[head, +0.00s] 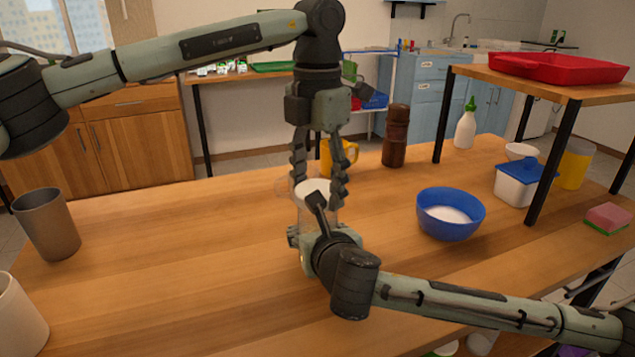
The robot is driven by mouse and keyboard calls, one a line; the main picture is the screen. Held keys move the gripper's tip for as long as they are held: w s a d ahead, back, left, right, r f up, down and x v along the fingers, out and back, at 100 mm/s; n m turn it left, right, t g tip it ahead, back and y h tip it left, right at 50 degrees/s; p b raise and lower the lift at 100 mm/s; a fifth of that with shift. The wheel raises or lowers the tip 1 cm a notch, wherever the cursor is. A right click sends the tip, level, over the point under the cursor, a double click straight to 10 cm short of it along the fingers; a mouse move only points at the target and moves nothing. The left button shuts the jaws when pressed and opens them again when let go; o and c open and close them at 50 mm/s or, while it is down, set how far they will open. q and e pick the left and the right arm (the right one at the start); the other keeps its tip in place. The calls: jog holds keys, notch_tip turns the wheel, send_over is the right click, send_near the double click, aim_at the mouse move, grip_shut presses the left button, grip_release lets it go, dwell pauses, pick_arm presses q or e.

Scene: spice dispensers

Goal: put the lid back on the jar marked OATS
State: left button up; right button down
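A white round lid (313,189) shows at the centre of the table, between the fingers of my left gripper (320,199). This gripper points straight down, with one finger on each side of the lid. Under the lid is a clear jar (331,215), mostly hidden by my arms; no OATS marking can be read. I cannot tell whether the lid touches the jar's rim. My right gripper (308,240) is low in front of the jar.
A yellow mug (339,158) and a brown mill (395,137) stand behind. A blue bowl (450,215) with white contents is to the right, near a blue-lidded tub (518,188) and shelf post (553,160). A grey cup (48,224) stands left. The left-middle table is clear.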

pick_arm(q)
jog(key=shift+m, duration=0.8)
jog(key=o, duration=1.3)
jog(key=shift+r, duration=2.25)
jog(key=shift+c, duration=0.5)
notch_tip(320, 180, up, 4)
jog(key=shift+f+n, duration=0.2)
jog(key=shift+n, duration=0.6)
